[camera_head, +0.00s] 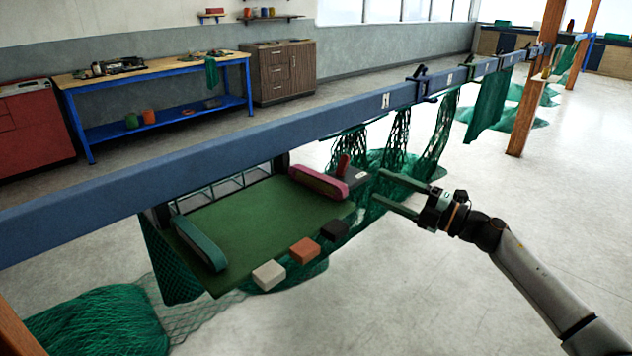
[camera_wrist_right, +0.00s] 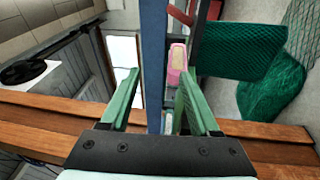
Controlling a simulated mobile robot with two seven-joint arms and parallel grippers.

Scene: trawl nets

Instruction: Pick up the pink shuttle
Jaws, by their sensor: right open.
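The pink shuttle (camera_head: 318,182) lies near the far right edge of a green board (camera_head: 245,228) that sits beside the blue beam. In the right wrist view the pink shuttle (camera_wrist_right: 177,62) shows beyond the right-hand finger, apart from it. My right gripper (camera_head: 383,187) is open, with its two green fingers pointing left toward the shuttle from the right side. The space between its fingers is empty in the right wrist view (camera_wrist_right: 158,102). A teal shuttle (camera_head: 200,243) lies at the board's left side. My left gripper is not in view.
White, orange and dark blocks (camera_head: 303,250) lie along the board's near edge. A red upright piece (camera_head: 342,166) stands on a dark block behind the pink shuttle.

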